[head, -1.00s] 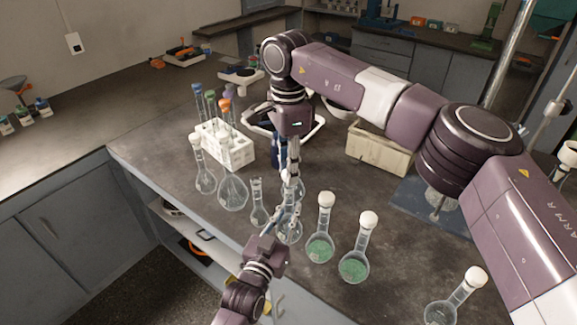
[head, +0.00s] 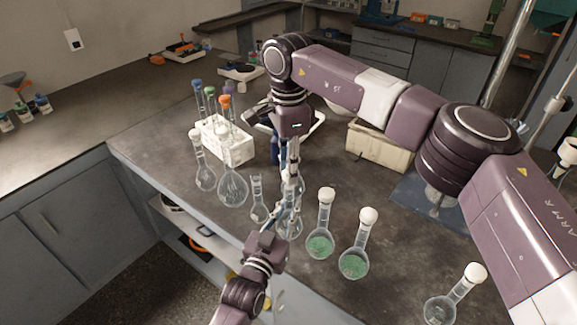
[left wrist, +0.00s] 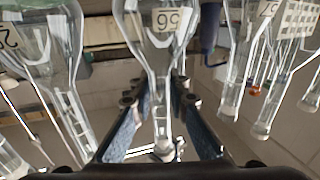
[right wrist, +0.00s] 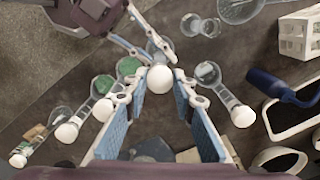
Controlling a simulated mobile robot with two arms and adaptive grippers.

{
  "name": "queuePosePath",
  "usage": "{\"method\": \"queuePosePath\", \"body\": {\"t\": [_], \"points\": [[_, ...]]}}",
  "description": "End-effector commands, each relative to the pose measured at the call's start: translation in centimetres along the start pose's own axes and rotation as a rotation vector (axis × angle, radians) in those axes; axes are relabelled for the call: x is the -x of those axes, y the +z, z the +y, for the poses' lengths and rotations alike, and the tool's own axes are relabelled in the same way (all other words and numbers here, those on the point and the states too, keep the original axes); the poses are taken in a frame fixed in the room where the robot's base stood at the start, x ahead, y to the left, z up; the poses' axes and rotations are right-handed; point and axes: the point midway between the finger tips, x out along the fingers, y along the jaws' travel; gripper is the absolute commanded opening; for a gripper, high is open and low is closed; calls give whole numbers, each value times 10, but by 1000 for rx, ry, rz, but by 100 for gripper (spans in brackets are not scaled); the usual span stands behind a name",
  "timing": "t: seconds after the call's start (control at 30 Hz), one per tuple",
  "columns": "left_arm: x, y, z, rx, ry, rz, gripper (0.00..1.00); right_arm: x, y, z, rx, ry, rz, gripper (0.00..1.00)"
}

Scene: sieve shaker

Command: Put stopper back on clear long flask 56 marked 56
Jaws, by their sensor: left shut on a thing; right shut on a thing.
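The clear long flask marked 56 (left wrist: 160,35) is held by its neck in my left gripper (left wrist: 158,100). In the head view the flask (head: 291,224) is upright just above the bench, partly hidden by my grippers. My left gripper (head: 283,232) is shut on it from the front. My right gripper (right wrist: 160,74) points down over the flask and is shut on a round white stopper (right wrist: 160,80). The stopper is in line with the flask's neck. I cannot tell whether it touches the mouth.
Green-filled stoppered flasks (head: 320,243) (head: 354,262) stand right of my grippers, and another stoppered flask (head: 441,309) is farther right. A clear flask (head: 258,207) is close on the left. Larger flasks (head: 232,188) and a white tube rack (head: 236,151) stand beyond it.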

Motion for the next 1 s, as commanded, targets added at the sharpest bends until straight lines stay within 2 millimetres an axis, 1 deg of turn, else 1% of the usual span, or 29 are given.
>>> {"method": "queuePosePath", "body": {"t": [0.07,0.17,1.0], "points": [[0,1,0,0,0,-2,0,0,0,0,-73,0,1,12],[0,1,0,0,0,-2,0,0,0,-1,-230,0,1,12],[0,1,0,0,0,-2,0,-1,-2,-2,-1738,1,-1,12]]}}
